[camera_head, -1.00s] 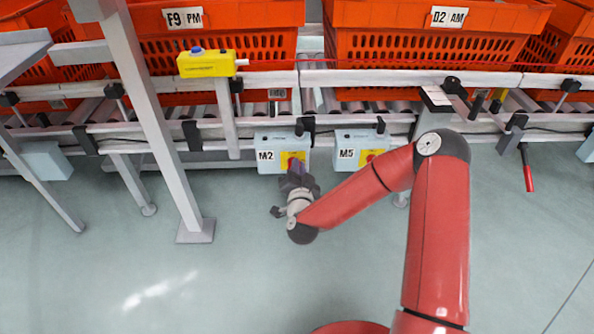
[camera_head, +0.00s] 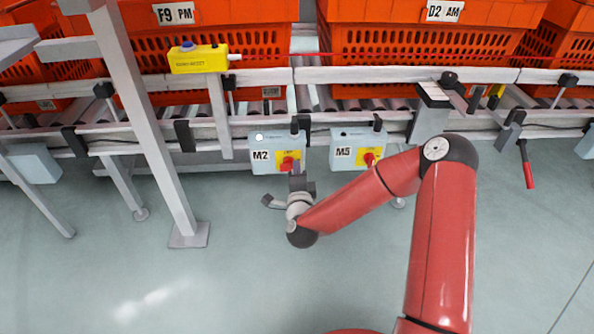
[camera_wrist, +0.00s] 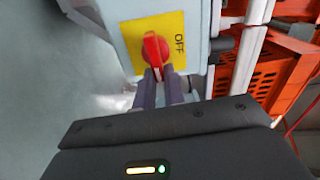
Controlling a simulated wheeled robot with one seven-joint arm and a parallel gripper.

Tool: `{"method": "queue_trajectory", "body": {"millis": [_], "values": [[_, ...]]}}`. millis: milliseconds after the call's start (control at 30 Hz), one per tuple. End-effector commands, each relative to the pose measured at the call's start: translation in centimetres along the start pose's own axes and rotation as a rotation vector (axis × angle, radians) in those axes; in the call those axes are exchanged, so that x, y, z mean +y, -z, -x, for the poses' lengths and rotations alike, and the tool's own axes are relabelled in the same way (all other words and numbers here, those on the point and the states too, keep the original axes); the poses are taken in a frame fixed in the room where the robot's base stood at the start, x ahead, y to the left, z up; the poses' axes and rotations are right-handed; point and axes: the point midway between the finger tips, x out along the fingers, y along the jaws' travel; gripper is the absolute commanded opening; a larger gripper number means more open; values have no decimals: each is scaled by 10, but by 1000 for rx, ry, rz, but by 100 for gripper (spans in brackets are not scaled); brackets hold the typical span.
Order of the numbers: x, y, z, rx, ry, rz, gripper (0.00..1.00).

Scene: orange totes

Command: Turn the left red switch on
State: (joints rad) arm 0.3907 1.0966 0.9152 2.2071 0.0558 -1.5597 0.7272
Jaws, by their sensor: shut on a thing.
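The left red switch (camera_head: 287,162) sits on a yellow plate on the grey M2 box (camera_head: 262,168). In the wrist view, the red switch (camera_wrist: 155,49) is upright in the picture, with the word OFF to its right on the yellow plate (camera_wrist: 177,29). My gripper (camera_wrist: 160,76) has its two grey fingers close together at the switch's lower end, shut on it. In the head view, my gripper (camera_head: 296,170) is just below and in front of the switch. A small white dot (camera_head: 259,137) shows at the top of the M2 box.
The M5 box (camera_head: 345,154) with a similar red switch (camera_head: 369,158) is just to the right. A roller conveyor (camera_head: 350,76) with orange totes (camera_head: 420,50) runs above. A grey post (camera_head: 150,120) stands left. The floor in front is clear.

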Motion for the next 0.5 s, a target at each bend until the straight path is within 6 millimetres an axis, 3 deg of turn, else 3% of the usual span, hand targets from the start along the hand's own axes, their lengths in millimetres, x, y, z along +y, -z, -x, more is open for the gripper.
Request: {"method": "queue_trajectory", "body": {"millis": [500], "values": [[-2,-5,-3,-10,7,-79,0]]}}
